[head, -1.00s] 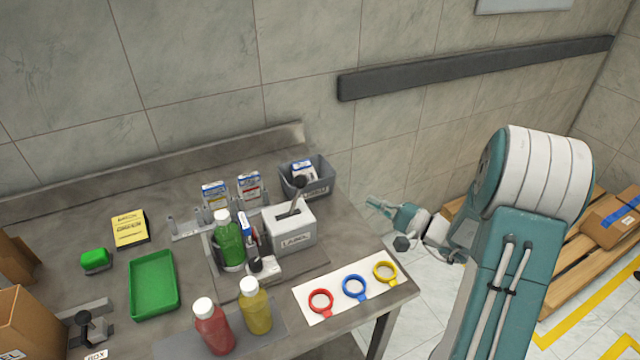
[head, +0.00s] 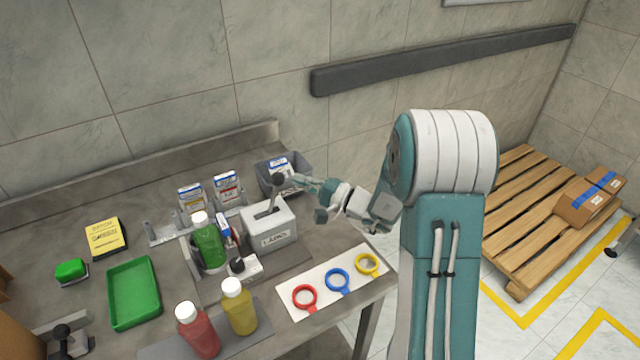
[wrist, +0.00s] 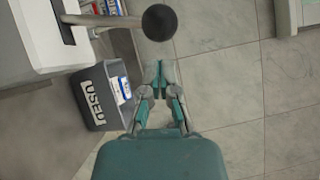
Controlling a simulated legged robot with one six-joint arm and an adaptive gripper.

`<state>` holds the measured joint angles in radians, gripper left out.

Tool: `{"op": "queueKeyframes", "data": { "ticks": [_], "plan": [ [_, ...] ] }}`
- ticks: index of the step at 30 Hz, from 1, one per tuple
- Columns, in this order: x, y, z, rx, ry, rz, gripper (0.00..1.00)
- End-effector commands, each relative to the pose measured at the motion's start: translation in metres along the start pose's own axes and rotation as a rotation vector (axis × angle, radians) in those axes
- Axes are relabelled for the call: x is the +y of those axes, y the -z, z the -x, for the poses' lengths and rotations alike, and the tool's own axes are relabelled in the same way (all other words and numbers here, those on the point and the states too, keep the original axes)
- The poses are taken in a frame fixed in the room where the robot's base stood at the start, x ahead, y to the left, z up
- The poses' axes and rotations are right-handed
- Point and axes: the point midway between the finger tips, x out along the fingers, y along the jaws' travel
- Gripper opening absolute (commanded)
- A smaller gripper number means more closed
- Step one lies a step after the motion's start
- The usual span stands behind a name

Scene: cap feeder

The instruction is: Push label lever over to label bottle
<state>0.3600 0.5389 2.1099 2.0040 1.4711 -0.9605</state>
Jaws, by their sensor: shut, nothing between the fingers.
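The label lever (head: 278,181) has a round black knob on a grey stem. It stands up from the slot of the white LABEL box (head: 270,228). The green bottle (head: 209,245) with a white cap stands upright in the holder just left of that box. My gripper (head: 298,183) is shut and empty, its tips just right of the knob in the head view. In the wrist view the knob (wrist: 159,22) is straight ahead of the closed fingertips (wrist: 159,68), with a small gap showing. Whether they touch cannot be told from the head view.
A grey USED bin (head: 268,178) with a label pack stands behind the lever, close to my gripper. Red (head: 198,332) and yellow (head: 238,308) bottles stand at the front. A white card (head: 317,302) with three coloured rings lies at the right edge.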

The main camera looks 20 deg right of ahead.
Motion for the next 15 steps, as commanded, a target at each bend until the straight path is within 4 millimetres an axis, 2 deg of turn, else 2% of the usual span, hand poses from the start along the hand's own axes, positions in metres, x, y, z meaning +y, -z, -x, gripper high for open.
{"op": "queueKeyframes", "data": {
  "ticks": [4, 15],
  "plan": [
    [0.0004, -0.0083, -0.0079, -0.001, 0.0, -0.001, 0.0],
    [0.0003, -0.0094, -0.0088, 0.0, -0.001, 0.0, 0.0]
  ]
}}
